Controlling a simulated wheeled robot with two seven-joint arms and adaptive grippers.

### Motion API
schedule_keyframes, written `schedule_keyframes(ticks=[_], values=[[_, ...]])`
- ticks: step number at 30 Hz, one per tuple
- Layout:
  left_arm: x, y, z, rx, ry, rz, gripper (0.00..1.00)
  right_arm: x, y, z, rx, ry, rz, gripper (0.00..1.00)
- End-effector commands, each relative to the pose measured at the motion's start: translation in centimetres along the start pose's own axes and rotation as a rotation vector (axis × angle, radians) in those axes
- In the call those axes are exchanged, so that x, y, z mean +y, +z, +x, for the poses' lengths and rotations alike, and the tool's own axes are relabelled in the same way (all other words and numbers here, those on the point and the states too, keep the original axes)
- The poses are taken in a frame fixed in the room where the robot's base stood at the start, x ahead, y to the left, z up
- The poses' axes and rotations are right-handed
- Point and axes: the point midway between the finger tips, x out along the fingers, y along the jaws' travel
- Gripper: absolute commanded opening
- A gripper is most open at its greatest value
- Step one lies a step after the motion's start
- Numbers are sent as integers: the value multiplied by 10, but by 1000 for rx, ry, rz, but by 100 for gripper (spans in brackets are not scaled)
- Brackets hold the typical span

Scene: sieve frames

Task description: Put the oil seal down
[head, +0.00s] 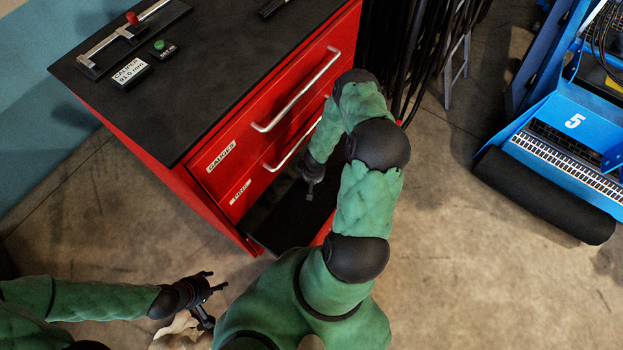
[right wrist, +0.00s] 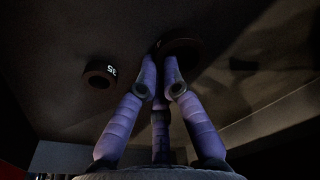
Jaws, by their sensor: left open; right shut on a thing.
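In the right wrist view my right gripper (right wrist: 162,72) has its fingers closed on a dark round seal (right wrist: 182,50), partly hidden behind the fingertips. The seal is close to a dark surface; I cannot tell whether it touches. A second dark ring (right wrist: 100,74) with white digits lies on that surface to the left, apart from the fingers. In the head view my right gripper (head: 309,190) reaches down over an open low drawer (head: 282,222) with a black floor; the seal cannot be made out there. My left gripper (head: 204,291) is open and empty, left of my body.
The red cabinet (head: 225,140) has two closed, labelled drawers with silver handles above the open one. Its black top (head: 235,50) holds a caliper stand (head: 125,40), a small display (head: 131,73) and a green-button box (head: 162,49). A blue machine (head: 570,130) stands right; the floor between is clear.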

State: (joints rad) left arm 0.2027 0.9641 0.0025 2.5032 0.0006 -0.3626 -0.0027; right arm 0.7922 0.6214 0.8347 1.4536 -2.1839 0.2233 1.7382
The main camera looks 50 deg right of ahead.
Motion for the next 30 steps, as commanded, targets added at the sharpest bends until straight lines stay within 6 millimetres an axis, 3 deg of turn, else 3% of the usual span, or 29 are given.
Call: schedule_keyframes(ticks=[9, 12, 13, 25, 30], values=[[-2, 0, 4, 1, 0, 0, 53, 0, 0, 3, 1, 0, -1, 0], [-1, 0, 3, 0, 0, 0, 53, 0, 0, 2, 0, 0, -1, 30], [-1, 0, 3, 0, 0, 0, 53, 0, 0, 2, 0, 0, -1, 32], [0, 0, 0, 0, 0, 0, 53, 0, 0, 0, -1, -1, 0, 32], [3, 0, -7, 0, 0, 0, 53, 0, -1, -18, 1, 0, -1, 32]])
